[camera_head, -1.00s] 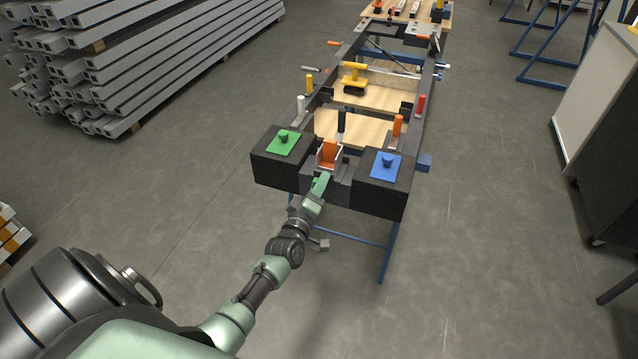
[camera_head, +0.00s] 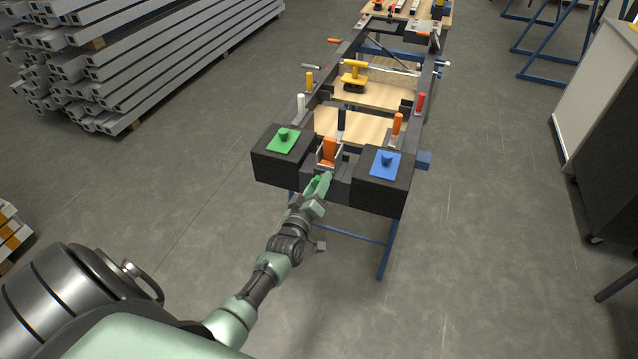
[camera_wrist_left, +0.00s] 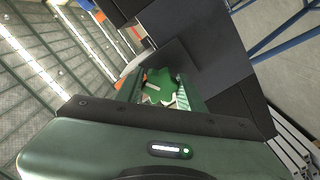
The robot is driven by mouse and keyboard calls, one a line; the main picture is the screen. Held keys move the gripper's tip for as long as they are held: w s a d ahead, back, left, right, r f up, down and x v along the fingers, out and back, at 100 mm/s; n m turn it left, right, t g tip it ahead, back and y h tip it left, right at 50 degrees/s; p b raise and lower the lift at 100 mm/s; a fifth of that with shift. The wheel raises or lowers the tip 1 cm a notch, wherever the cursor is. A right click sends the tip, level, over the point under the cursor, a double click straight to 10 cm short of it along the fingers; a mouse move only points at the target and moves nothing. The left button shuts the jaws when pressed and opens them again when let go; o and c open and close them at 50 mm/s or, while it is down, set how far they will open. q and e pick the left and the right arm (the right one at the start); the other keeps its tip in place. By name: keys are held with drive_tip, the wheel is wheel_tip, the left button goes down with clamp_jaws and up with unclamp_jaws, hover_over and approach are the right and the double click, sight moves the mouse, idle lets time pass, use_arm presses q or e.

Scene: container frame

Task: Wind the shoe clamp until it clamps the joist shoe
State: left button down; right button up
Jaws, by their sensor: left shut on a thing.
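My left gripper (camera_head: 319,187) reaches to the near end of the frame, between two black corner blocks. It is shut on a green star-shaped knob (camera_wrist_left: 160,86), seen between the fingers in the left wrist view; I take it to be the shoe clamp's handle. Just beyond the gripper stands a pale bracket with an orange block (camera_head: 329,151) in it, probably the joist shoe at the clamp. My fingers and wrist hide most of the clamp, so I cannot tell whether it touches the shoe. My right gripper is not in view.
Upright handles and a yellow tool (camera_head: 353,77) lie farther along the frame.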

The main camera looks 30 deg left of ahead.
use_arm(q)
drive_tip(key=shift+f, duration=0.1)
drive_tip(key=c, duration=0.9)
unclamp_jaws()
drive_tip(key=v, duration=0.7)
drive_tip(key=shift+s+d, duration=0.1)
drive_tip(key=shift+s, duration=0.3)
